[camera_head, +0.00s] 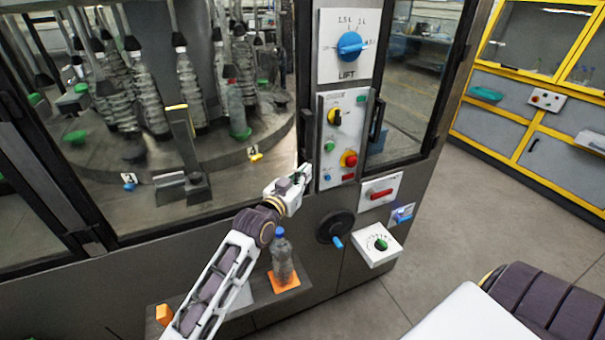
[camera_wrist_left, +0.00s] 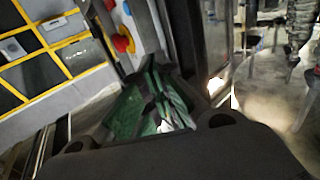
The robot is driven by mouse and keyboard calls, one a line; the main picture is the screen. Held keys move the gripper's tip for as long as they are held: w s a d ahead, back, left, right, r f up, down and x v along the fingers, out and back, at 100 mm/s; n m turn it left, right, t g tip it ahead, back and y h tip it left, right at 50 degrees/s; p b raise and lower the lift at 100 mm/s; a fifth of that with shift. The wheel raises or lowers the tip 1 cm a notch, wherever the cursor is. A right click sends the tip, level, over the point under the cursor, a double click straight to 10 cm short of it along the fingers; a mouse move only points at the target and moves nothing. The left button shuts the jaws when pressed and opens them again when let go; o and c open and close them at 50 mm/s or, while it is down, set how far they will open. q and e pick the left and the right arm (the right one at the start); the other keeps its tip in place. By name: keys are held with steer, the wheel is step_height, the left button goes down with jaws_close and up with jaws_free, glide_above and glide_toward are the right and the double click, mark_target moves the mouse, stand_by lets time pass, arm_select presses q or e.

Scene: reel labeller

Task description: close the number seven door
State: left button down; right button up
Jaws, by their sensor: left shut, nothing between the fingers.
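My left gripper (camera_head: 303,173) is shut and empty. It is at the front of the machine, by the dark upright frame (camera_head: 305,118) at the left edge of the control panel (camera_head: 341,140). In the left wrist view the gripper's dark green fingers (camera_wrist_left: 150,105) are together beside the panel. A large glass door (camera_head: 235,185) with a dark frame is left of the gripper. A narrower glass door (camera_head: 415,75) with a black handle (camera_head: 377,121) is right of the panel. I cannot read a number seven on either door. My right gripper is out of view.
A bottle (camera_head: 282,256) stands on an orange pad (camera_head: 284,282) below my left gripper. A black handwheel (camera_head: 337,227) and a white dial box (camera_head: 377,245) project from the lower front. Yellow-framed cabinets (camera_head: 550,140) stand at right, with clear floor between.

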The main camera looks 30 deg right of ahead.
arm_select(q)
steer(key=s+a, duration=0.1)
steer(key=s, duration=0.8)
steer(key=shift+b, duration=0.45)
steer(key=shift+a, duration=0.1)
stand_by(0.5)
